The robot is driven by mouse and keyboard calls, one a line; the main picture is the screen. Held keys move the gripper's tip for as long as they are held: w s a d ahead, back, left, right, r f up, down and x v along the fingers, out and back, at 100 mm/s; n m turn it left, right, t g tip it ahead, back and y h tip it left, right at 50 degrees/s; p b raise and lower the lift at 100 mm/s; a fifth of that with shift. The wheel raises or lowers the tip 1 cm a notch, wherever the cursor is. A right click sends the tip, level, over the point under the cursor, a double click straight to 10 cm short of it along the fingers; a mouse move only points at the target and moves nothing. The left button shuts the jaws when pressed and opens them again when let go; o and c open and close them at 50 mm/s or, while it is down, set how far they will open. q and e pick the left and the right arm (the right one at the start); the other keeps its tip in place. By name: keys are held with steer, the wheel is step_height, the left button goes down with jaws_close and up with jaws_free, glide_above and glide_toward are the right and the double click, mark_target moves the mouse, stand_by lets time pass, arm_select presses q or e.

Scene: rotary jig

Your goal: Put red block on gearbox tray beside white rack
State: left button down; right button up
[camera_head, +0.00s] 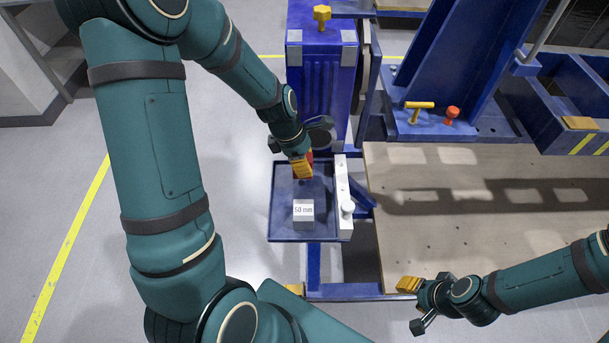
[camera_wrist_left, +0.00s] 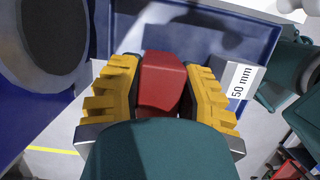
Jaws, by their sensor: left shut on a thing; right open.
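The red block (camera_wrist_left: 162,82) is between the yellow fingers of my left gripper (camera_wrist_left: 160,95), which is shut on it. In the head view my left gripper (camera_head: 302,166) is over the back part of the blue tray (camera_head: 280,222), and only a bit of red shows behind the fingers. Whether the block touches the tray floor I cannot tell. The white rack (camera_head: 342,190) runs along the tray's right side. My right gripper (camera_head: 415,300) is open and empty, near the front edge of the wooden table top.
A white block marked "50 mm" (camera_head: 303,211) sits in the tray, in front of my left gripper. The blue gearbox housing (camera_head: 320,90) stands right behind the tray. The wooden table top (camera_head: 470,240) at the right is clear. A yellow-handled part (camera_head: 420,105) and a red knob (camera_head: 452,113) are on the blue frame.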

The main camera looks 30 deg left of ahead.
arm_select(q)
steer(key=shift+f+b, duration=0.6)
steer(key=shift+f, duration=1.4)
steer(key=shift+r, duration=0.1)
steer(key=c, duration=0.7)
jaws_free()
steer(key=shift+r, duration=0.35)
steer(key=p+v, duration=0.3)
steer(key=v, duration=0.8)
steer(key=shift+s+a+r+p, duration=0.1)
steer(key=shift+r+p, duration=0.05)
steer(key=shift+p, duration=0.25)
